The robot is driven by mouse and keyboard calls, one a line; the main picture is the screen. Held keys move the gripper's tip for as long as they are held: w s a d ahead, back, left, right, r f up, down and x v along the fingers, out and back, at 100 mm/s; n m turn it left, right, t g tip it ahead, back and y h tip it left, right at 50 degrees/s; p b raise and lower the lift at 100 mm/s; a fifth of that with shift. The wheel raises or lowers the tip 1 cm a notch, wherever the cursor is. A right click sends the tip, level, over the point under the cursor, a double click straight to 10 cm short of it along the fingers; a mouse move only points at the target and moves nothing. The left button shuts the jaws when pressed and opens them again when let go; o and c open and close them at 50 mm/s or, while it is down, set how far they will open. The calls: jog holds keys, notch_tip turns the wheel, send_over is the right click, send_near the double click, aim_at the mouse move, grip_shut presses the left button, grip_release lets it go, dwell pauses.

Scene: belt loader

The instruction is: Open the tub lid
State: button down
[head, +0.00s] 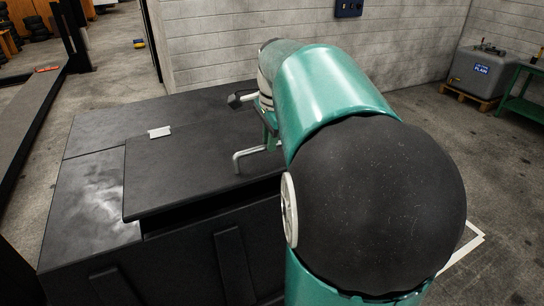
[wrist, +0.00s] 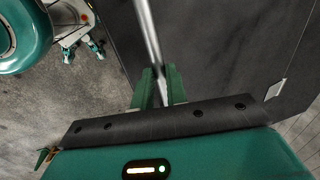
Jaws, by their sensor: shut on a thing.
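The black tub (head: 180,260) fills the lower left of the head view. Its flat black lid (head: 195,175) lies on top, with a dark gap below its front edge. A grey metal bar handle (head: 240,159) stands on the lid near its right side. My gripper (head: 270,137) is at this handle, partly hidden by my arm. In the wrist view my gripper's green fingers (wrist: 158,90) are shut on the bar (wrist: 147,35), and the dark lid (wrist: 215,50) lies behind it. The handle's far end is hidden in the head view.
A block wall (head: 230,45) stands behind. A grey tank (head: 480,72) on a pallet and a green table (head: 520,100) stand far right. Floor between is clear.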

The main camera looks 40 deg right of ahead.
jog(key=w+d+r, duration=0.3)
jog(key=w+r, duration=0.9)
jog(key=r, duration=0.5)
jog(key=shift+w+d+r, duration=0.2)
jog(key=shift+w+r, duration=0.15)
jog(key=shift+w, duration=0.05)
jog(key=c, duration=1.8)
grip_release()
jog(key=o, duration=0.4)
jog(key=shift+w+f, duration=0.1)
jog(key=shift+w, duration=0.15)
jog(key=shift+s+r, duration=0.25)
jog(key=shift+s, duration=0.05)
jog(key=shift+s+d, duration=0.1)
